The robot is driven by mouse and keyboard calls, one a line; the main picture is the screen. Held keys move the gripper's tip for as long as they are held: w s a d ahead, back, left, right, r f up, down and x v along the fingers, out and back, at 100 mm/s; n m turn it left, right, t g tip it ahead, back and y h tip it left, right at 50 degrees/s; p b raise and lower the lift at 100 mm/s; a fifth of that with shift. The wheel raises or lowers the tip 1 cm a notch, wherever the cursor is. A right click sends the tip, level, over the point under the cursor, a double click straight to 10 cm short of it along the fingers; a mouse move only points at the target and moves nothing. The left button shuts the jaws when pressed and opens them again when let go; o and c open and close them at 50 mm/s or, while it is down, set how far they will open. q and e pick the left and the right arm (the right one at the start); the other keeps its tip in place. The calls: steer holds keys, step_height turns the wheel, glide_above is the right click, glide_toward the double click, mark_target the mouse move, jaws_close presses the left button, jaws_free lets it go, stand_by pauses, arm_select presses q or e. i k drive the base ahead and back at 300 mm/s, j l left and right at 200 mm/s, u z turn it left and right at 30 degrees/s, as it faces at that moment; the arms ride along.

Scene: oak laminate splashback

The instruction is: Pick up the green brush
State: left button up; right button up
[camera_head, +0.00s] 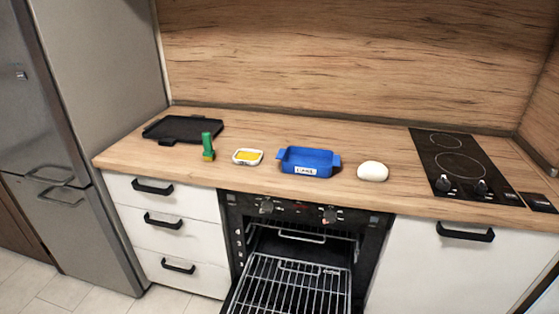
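The green brush (207,146) stands upright on the wooden countertop, left of the middle. Its handle is green and its lower end is yellowish. It is just in front of a black tray and to the left of a small white dish. Neither of my grippers shows in the head view.
On the countertop (330,206) are a black tray (162,129), a white dish with yellow contents (238,162), a blue baking dish (307,156) and a white rounded object (372,171). A hob (455,185) lies right. The oven is open, its rack (290,287) jutting forward.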

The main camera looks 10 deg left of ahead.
mark_target(208, 155)
steer(key=j+z, duration=0.4)
steer(key=j, duration=0.5)
steer(key=j+z, duration=0.4)
steer(key=j, duration=0.5)
steer(key=k+l, duration=0.05)
